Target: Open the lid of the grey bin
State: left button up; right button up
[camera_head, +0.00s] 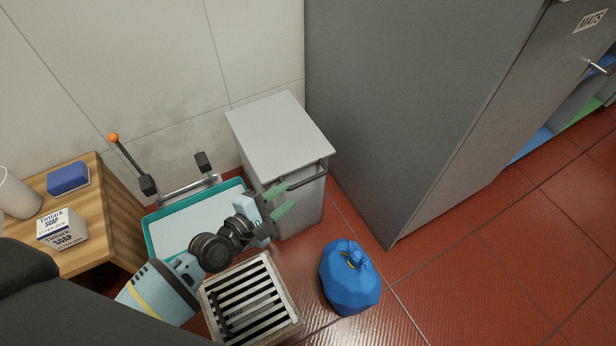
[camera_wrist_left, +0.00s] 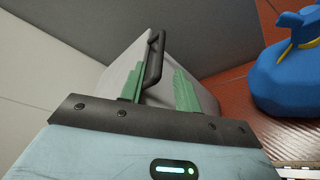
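The grey bin (camera_head: 300,215) stands against the wall, its flat light-grey lid (camera_head: 278,135) lying closed on top. A dark bar handle (camera_head: 310,174) runs along the lid's front edge; it also shows in the left wrist view (camera_wrist_left: 154,60). My left gripper (camera_head: 284,200) is at the bin's front, near the left end of the handle. Its green fingers are apart (camera_wrist_left: 158,88), and the handle shows between them, closer to the left finger in the wrist view. I cannot tell whether a finger touches it. My right gripper is not in view.
A blue tied bag (camera_head: 349,278) sits on the red tile floor right of a slatted crate (camera_head: 250,299). A teal-rimmed tray (camera_head: 151,225) lies left of the bin. A tall grey cabinet (camera_head: 400,100) stands close on the right. A wooden table (camera_head: 110,215) holds a soap box.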

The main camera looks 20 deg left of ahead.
aim_at(300, 186)
pick_arm(q)
jog(key=shift+w+d+f, duration=0.1)
jog(key=shift+w+d, duration=0.05)
jog(key=shift+w, duration=0.25)
jog(key=b+x, duration=0.1)
jog(key=x, duration=0.4)
jog(key=shift+w+d+f+b, duration=0.1)
jog(key=shift+w+d+b, duration=0.1)
jog(key=shift+w+b, duration=0.15)
jog(key=shift+w+d, duration=0.25)
jog(key=shift+w, duration=0.2)
jog(key=c, duration=0.6)
grip_shut()
